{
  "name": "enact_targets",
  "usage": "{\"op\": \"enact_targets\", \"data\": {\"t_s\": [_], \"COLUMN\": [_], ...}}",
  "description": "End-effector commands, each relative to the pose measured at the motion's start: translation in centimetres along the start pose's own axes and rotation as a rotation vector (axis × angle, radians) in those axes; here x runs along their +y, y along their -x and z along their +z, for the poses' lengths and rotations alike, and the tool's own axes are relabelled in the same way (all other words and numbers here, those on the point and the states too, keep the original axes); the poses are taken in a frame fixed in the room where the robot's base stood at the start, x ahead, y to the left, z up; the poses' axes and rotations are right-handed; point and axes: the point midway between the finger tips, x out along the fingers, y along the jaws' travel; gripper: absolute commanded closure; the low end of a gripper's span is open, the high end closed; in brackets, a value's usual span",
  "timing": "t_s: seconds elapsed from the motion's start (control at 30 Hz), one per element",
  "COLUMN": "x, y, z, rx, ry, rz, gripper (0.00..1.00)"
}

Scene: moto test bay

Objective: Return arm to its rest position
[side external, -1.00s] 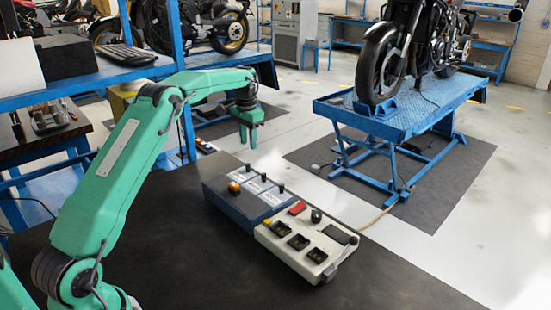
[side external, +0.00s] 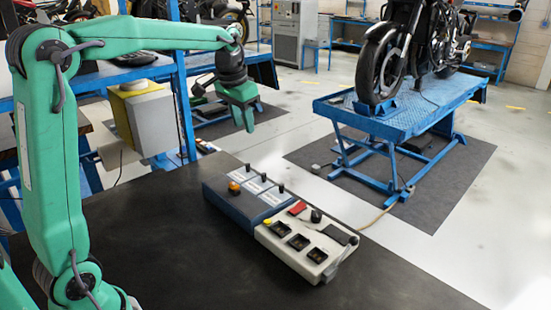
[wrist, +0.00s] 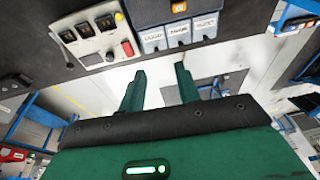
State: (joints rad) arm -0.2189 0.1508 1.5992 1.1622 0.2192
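My gripper (side external: 243,118) is in the air beyond the far left edge of the dark table, with its fingers hanging down. In the wrist view its two green fingers (wrist: 160,85) stand apart with nothing between them, so it is open and empty. My arm is raised, with the upper link near upright at the left and the forearm reaching across to the right. No marker of the rest position shows.
On the dark table (side external: 170,240) sit a blue control box (side external: 232,208) with levers and a white control box (side external: 275,248) with buttons. A blue rack (side external: 185,85) stands behind my arm. A motorcycle (side external: 400,55) rests on a blue lift (side external: 410,118) at the right.

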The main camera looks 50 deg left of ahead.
Motion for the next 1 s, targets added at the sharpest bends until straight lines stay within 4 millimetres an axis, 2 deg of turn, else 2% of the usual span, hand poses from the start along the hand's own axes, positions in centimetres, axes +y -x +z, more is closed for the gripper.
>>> {"op": "enact_targets", "data": {"t_s": [0.2, 0.5, 0.77, 1.0], "x": [2.7, 5.7, 7.8, 9.3], "y": [2.3, 3.8, 3.8, 2.7], "z": [4.0, 9.9, 15.3, 20.1], "rx": [0.052, 0.120, 0.180, 0.232], "ry": [-0.001, 0.001, 0.005, 0.007], "rz": [0.001, 0.007, 0.019, 0.035], "gripper": [0.67, 0.67, 0.67, 0.67]}}
